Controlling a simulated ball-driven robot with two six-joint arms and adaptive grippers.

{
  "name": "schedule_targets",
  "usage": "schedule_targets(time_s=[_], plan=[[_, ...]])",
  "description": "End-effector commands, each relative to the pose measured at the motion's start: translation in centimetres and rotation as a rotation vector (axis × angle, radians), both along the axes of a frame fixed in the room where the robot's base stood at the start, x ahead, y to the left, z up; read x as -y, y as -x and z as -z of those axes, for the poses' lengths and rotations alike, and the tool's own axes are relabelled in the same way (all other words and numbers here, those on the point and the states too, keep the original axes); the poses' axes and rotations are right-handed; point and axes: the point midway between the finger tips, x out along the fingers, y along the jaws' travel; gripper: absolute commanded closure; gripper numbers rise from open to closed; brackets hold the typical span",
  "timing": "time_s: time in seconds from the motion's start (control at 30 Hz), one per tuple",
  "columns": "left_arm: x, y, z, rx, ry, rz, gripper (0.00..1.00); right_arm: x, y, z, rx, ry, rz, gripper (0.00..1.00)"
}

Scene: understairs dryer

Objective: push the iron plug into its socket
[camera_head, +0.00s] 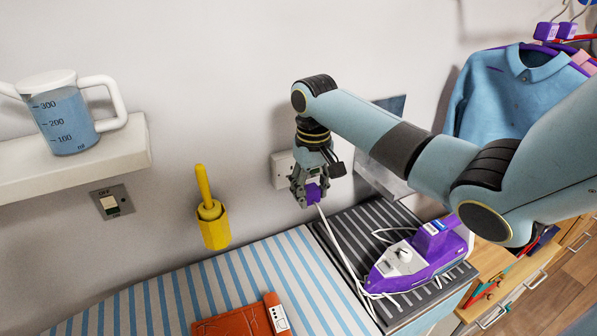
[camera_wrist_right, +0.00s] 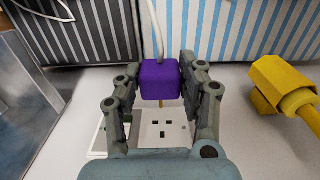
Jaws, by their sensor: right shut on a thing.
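The purple iron plug (camera_head: 313,194) is held between the fingers of my right gripper (camera_head: 311,184). In the right wrist view, the plug (camera_wrist_right: 159,80) sits between both fingers, with a brass pin showing below it towards the socket. The white wall socket (camera_wrist_right: 163,130) shows dark slots below the plug; the plug appears apart from it. In the head view, the socket (camera_head: 281,169) is partly hidden behind the gripper. A white cord runs from the plug down to the purple iron (camera_head: 416,258). My left gripper is not in view.
The iron rests on a dark striped surface (camera_head: 352,226) beside a blue-striped one (camera_head: 210,287). A yellow holder (camera_head: 213,224) hangs on the wall left of the socket. A wall switch (camera_head: 112,201) and a shelf (camera_head: 130,146) with a measuring jug (camera_head: 68,115) are further left.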

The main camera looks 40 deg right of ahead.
Motion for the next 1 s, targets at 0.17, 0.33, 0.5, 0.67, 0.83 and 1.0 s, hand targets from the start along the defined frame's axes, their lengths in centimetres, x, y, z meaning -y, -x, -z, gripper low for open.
schedule_targets(time_s=[0.17, 0.33, 0.5, 0.67, 0.83, 1.0], plan=[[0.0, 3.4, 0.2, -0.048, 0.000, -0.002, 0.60, 0.0, 0.0, 0.0, 0.000, 0.000, 0.000, 0.93], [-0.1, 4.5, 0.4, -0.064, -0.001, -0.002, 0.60, 0.1, -0.2, 0.0, 0.002, 0.001, -0.001, 0.93], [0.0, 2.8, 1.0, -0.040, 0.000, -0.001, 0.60, 0.4, -1.3, 0.1, 0.003, 0.001, 0.000, 0.93], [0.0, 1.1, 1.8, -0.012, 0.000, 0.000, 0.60, 0.8, -2.9, 0.2, 0.002, 0.000, -0.001, 0.93], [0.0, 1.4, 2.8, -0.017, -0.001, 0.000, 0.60, 1.3, -4.3, 0.2, 0.002, 0.000, -0.001, 0.93], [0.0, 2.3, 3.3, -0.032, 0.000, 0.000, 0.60, 1.6, -5.1, 0.1, 0.001, 0.000, -0.001, 0.93]])
